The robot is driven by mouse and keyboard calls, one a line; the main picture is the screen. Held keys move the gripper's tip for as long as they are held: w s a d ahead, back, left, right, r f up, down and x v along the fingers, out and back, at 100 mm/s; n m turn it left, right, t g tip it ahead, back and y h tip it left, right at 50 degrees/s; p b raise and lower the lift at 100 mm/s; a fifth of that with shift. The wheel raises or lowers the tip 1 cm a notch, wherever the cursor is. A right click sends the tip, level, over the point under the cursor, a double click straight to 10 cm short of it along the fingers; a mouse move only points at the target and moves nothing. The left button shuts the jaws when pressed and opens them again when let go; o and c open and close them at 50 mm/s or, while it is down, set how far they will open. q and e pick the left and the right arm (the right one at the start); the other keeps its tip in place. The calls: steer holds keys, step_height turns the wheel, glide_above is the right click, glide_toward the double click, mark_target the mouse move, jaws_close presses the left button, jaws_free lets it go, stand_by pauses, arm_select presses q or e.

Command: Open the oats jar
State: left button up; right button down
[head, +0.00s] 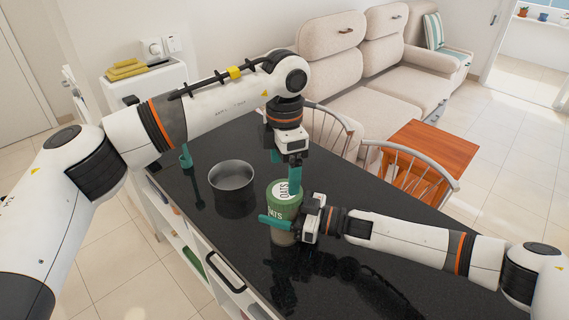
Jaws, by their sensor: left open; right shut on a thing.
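The oats jar (285,210) stands on the black counter, with a green label and a green lid (284,190) marked "OATS". My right gripper (279,221) comes in from the right and is shut around the jar's body. My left gripper (284,170) points down from above, with its teal fingers open at the lid. I cannot tell whether those fingers touch the lid. The lid appears to sit on the jar.
A dark grey pot (232,178) stands on the black counter (235,232) left of the jar. Chairs (415,180) and an orange-brown wooden table (445,150) are beyond the counter, with a beige sofa (345,75) behind. The counter's front left is clear.

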mark_target(284, 191)
arm_select(q)
steer(key=r+m, duration=0.2)
steer(key=m, duration=0.1)
steer(key=shift+f+m, duration=0.1)
steer(key=shift+m, duration=0.3)
steer(key=shift+f, duration=3.85)
steer(key=c, duration=1)
steer(key=shift+n, duration=1.3)
steer(key=shift+r, duration=0.15)
steer(key=shift+r, duration=1)
